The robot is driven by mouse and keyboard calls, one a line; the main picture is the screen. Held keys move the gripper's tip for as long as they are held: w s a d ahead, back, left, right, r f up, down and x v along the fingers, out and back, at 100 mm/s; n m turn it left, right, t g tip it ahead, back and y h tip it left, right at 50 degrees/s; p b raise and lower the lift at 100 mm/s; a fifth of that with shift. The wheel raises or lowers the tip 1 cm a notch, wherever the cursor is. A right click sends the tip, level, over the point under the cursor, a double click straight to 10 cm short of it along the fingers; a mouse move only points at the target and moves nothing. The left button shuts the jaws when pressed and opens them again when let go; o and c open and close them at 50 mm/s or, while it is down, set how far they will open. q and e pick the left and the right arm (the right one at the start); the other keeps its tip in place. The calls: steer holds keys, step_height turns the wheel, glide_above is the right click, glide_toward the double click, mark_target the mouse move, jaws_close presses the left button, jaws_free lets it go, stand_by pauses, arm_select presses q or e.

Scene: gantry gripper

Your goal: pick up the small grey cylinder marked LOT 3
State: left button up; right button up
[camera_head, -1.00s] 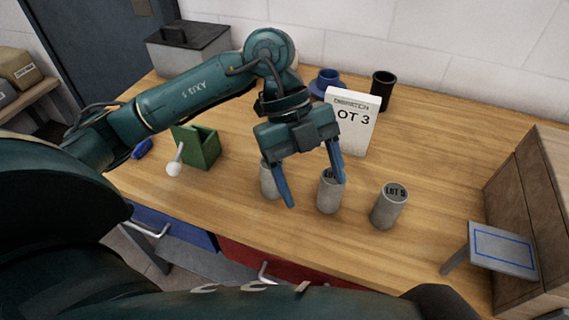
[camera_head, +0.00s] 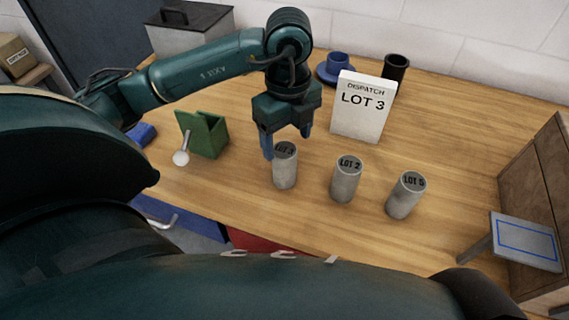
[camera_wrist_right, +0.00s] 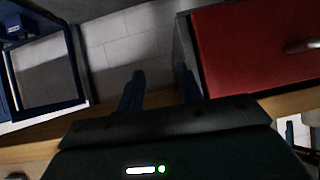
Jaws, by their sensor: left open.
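The small grey cylinder marked LOT 3 (camera_head: 285,170) stands upright on the wooden worktop, leftmost of three similar grey cylinders in the head view. The middle cylinder (camera_head: 346,182) reads LOT 2 and the right one (camera_head: 405,198) seems to read LOT 5. My left gripper (camera_head: 287,144) is open and empty, pointing down at the LOT 3 cylinder's top. One finger shows just left of the cylinder's rim, the other behind and to its right. Whether they touch it, I cannot tell. In the right wrist view, my right gripper (camera_wrist_right: 160,84) has its fingers apart with nothing between them.
A white DISPATCH LOT 3 sign (camera_head: 361,112) stands behind the cylinders. A blue cup (camera_head: 338,64) and a black cup (camera_head: 395,70) are at the back. A green holder (camera_head: 207,135) is at left. A red drawer front (camera_wrist_right: 255,50) shows in the right wrist view.

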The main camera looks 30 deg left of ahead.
mark_target(284, 150)
arm_select(q)
steer(key=f, duration=0.2)
steer(key=f+p, duration=0.1)
steer(key=f, duration=0.1)
steer(key=shift+s+a+f, duration=0.1)
steer(key=shift+s, duration=0.3)
steer(key=shift+f, duration=0.6)
steer(key=shift+w+r, duration=0.1)
steer(key=c, duration=1.4)
